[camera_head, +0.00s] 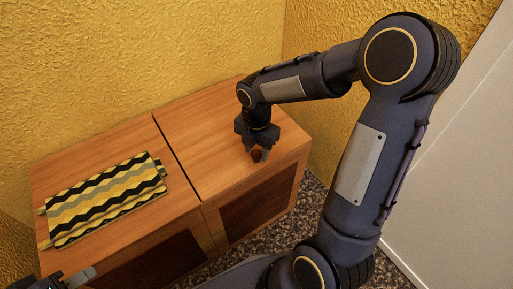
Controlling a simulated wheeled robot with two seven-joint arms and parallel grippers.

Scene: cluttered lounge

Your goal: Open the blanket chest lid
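The wooden chest (205,135) stands against the yellow wall in the head view. A dark seam splits its top into a left and a right panel. A small red-brown knob (256,156) shows near the front of the right panel. My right gripper (257,153) points down over that panel, with its fingers at either side of the knob. I cannot tell whether they press on it. The right panel lies flat. A folded zigzag blanket (105,197) in yellow, black and grey lies on the left panel. My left gripper (80,279) is at the bottom left edge, mostly cut off.
Yellow textured walls (130,60) meet behind the chest. Speckled dark floor (312,205) shows to the right of the chest. A pale flat panel (460,160) stands at the far right. The rest of the right chest top is bare.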

